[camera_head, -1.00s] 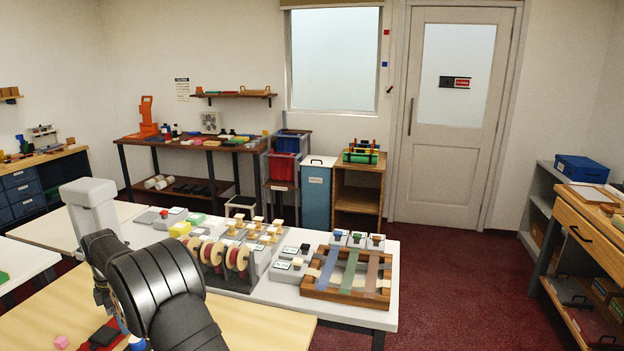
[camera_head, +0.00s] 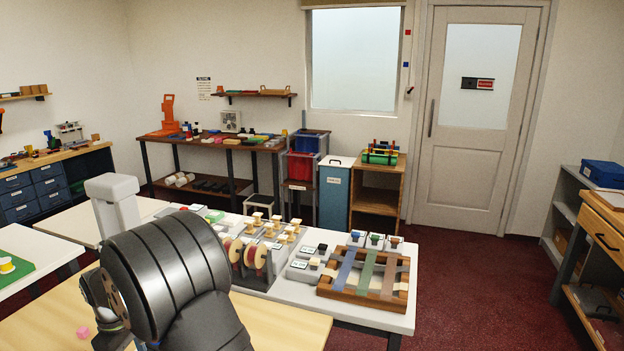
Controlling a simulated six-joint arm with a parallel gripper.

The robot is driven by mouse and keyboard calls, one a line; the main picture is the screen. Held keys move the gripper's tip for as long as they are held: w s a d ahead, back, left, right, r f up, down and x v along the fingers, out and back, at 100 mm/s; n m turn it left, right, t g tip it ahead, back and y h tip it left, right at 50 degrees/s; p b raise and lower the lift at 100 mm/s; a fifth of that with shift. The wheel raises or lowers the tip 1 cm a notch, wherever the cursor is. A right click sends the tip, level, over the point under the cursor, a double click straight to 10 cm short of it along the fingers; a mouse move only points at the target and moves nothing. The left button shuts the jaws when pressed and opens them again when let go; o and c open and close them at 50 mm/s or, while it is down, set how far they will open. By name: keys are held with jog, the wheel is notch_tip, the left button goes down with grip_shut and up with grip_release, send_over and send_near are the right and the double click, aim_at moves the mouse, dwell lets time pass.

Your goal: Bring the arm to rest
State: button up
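My arm rises from the bottom of the view, with its black ribbed links in front of the white counter (camera_head: 345,314). My gripper is not visible; the arm's own links may hide it. On the counter a wooden frame (camera_head: 402,300) holds blue, green and brown strips. Left of it stand red-rimmed spools (camera_head: 262,257) and several small blocks with cream knobs (camera_head: 277,220). My arm covers the left part of the counter.
A white table with a green mat (camera_head: 12,277) is at the far left. Red carpet (camera_head: 470,290) is open to the right.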

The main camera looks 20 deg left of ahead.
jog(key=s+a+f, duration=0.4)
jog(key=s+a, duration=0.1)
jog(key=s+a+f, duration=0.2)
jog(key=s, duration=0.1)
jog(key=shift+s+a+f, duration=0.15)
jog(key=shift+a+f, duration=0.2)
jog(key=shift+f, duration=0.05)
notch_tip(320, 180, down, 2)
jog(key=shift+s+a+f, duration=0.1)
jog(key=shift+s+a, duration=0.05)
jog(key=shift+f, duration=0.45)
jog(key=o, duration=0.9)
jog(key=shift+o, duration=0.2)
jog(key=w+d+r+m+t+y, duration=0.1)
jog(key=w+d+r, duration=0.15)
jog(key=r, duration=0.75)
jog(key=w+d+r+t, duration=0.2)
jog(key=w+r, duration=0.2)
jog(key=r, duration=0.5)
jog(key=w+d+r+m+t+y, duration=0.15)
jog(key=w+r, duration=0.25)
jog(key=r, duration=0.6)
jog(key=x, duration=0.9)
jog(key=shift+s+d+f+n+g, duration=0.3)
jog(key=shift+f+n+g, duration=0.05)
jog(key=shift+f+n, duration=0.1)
